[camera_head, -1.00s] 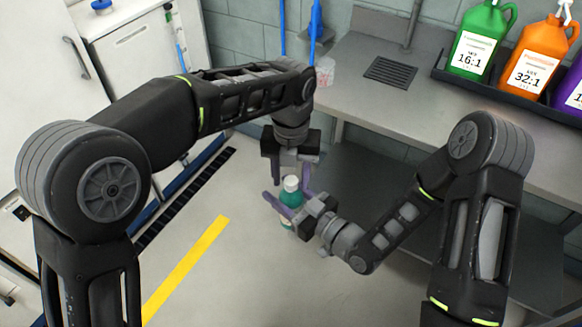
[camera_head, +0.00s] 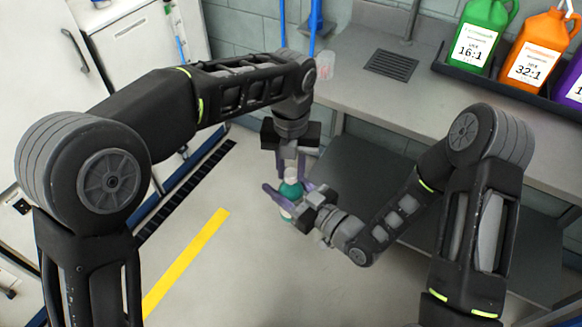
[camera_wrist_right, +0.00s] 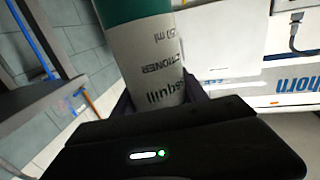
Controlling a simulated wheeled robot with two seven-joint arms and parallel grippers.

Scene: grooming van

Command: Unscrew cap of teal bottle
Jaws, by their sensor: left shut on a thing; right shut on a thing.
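The teal bottle (camera_head: 289,190) is held upright in front of me, above the floor, with its pale cap (camera_head: 291,174) on top. My right gripper (camera_head: 285,198) is shut around the bottle's body from the right. In the right wrist view the bottle (camera_wrist_right: 148,62) shows a white label with dark print and a teal upper part, between my fingers. My left gripper (camera_head: 291,165) points down from above and is shut on the cap. Its fingers partly hide the cap, so I cannot tell whether the cap has turned.
A grey counter (camera_head: 375,105) stands behind on the right, with a drain grate (camera_head: 391,65). A black tray there holds a green jug (camera_head: 480,35), an orange jug (camera_head: 538,48) and a purple jug (camera_head: 572,88). White cabinets (camera_head: 130,50) stand on the left. Open floor lies below.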

